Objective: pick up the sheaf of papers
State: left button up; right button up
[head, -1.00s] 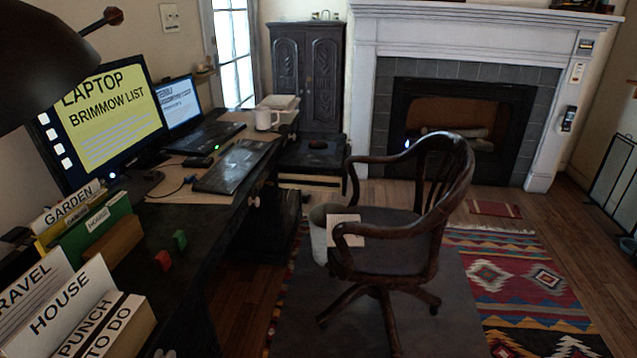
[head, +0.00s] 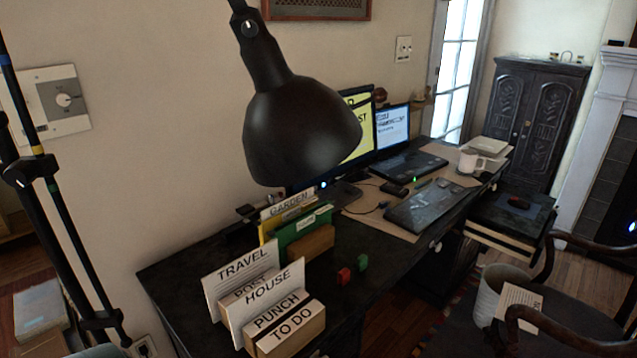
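No item is clearly recognisable as the sheaf of papers. A small printed sheet or card (head: 519,303) shows at the right, by the chair's arm and the waste bin; whether it is one sheet or several, I cannot tell. Upright labelled cards, such as HOUSE (head: 270,302) and TRAVEL (head: 240,279), stand in a wooden holder at the desk's near end. A pale flat stack (head: 489,147) lies behind the white mug at the desk's far end. Neither of my grippers is in view.
A black lamp (head: 300,130) hangs over the dark desk (head: 185,268). Monitor, laptop (head: 405,164) and keyboard tablet (head: 425,206) fill its far half. A wooden chair (head: 575,320) and bin (head: 487,295) stand at right. A black stand (head: 60,205) rises at left.

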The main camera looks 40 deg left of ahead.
aim_at(242, 312)
jog(key=u, duration=1.6)
